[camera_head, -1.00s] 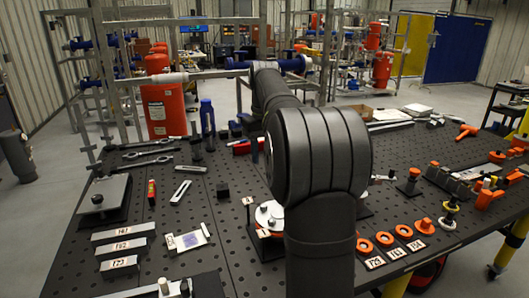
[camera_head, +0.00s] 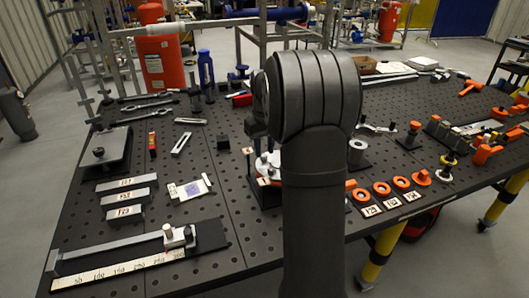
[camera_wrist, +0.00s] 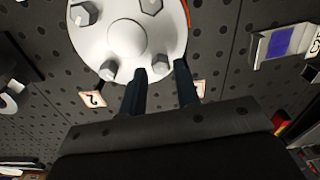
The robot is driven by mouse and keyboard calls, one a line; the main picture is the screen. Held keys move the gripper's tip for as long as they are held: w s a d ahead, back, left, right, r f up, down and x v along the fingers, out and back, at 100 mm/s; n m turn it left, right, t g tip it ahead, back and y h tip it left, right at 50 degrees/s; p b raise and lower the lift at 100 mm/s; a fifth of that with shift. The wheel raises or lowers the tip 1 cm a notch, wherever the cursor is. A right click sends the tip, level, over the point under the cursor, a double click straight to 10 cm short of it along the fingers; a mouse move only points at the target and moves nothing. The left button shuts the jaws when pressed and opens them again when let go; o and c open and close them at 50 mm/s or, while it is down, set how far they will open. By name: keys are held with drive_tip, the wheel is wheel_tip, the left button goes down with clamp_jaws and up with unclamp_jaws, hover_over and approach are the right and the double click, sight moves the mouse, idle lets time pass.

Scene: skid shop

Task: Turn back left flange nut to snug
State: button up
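The flange (camera_wrist: 126,40) is a pale round disc with an orange rim and a raised centre, seen from above in the wrist view. Several grey hex nuts sit around it. The back left nut (camera_wrist: 160,63) appears at its lower right there, as this view is turned around from the head view. My gripper (camera_wrist: 160,68) is open, with its dark fingertips on either side of this nut and a visible gap to each. I cannot tell how far down the fingers reach. In the head view, my arm hides much of the flange (camera_head: 264,165).
A numbered tag (camera_wrist: 92,99) lies beside the flange. Left of it in the head view are a pale gauge plate (camera_head: 190,187), a slotted bar (camera_head: 181,145) and a black block (camera_head: 222,142). Orange rings (camera_head: 381,188) lie to the right. A long ruler fixture (camera_head: 115,271) lies in front.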

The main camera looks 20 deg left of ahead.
sight(265, 156)
drive_tip(key=shift+f, duration=1)
clamp_jaws()
drive_tip(key=shift+m, duration=0.7)
unclamp_jaws()
wheel_tip(265, 156, up, 18)
drive_tip(key=shift+f, duration=0.25)
